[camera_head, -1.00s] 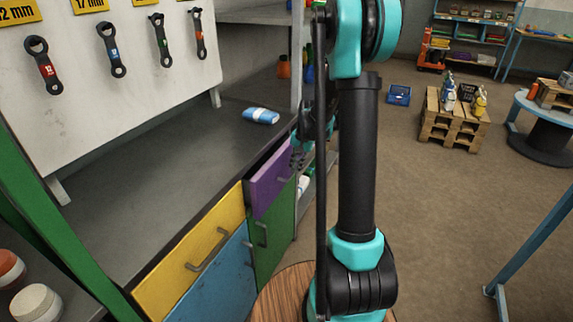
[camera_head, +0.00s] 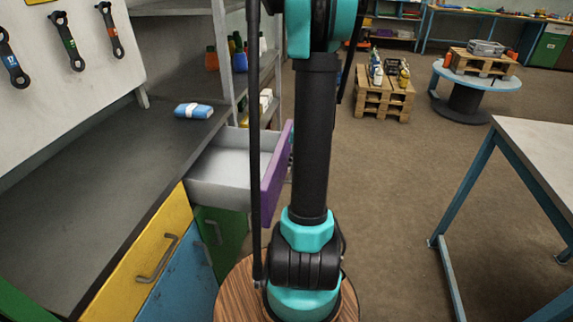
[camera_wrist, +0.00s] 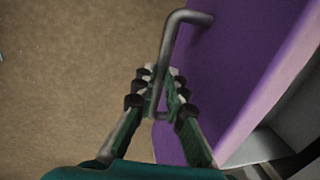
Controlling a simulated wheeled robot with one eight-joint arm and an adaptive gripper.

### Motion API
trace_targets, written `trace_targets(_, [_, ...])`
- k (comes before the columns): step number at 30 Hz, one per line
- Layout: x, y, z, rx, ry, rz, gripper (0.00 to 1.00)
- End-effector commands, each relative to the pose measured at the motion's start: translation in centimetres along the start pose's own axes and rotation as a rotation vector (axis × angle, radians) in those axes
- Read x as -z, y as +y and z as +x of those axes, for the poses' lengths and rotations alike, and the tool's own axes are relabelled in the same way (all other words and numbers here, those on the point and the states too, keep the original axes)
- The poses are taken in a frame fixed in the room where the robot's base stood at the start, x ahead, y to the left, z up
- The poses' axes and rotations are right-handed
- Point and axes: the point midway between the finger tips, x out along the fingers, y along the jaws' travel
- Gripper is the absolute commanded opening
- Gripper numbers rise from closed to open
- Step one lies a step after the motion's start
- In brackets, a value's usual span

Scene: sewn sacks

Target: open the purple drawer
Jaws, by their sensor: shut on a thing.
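The purple drawer (camera_head: 273,178) stands pulled out from the workbench in the head view, and its pale grey inside shows empty where visible. In the wrist view its purple front (camera_wrist: 225,65) fills the right side, with a grey bar handle (camera_wrist: 168,55) on it. My gripper (camera_wrist: 160,88) is shut on the lower part of that handle, one finger on each side. In the head view my arm hides the gripper and the handle.
The yellow drawer (camera_head: 142,262) and blue front (camera_head: 183,285) are left of the purple drawer, with a green door (camera_head: 222,240) below it. A blue and white packet (camera_head: 193,110) lies on the bench. Open floor (camera_head: 400,170) lies to the right, before a table (camera_head: 545,150).

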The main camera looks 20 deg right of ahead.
Motion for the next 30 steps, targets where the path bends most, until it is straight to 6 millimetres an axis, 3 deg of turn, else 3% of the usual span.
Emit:
trace_targets(10, [0.0, 0.1, 0.0, 0.000, 0.000, 0.000, 0.00])
trace_targets(11, [0.0, 0.1, 0.0, 0.000, 0.000, 0.000, 0.14])
trace_targets(16, [0.0, 0.1, 0.0, 0.000, 0.000, 0.000, 0.33])
trace_targets(25, [0.0, 0.1, -0.1, 0.000, 0.000, 0.000, 0.33])
trace_targets(30, [0.0, 0.1, -1.5, 0.000, 0.000, 0.001, 0.33])
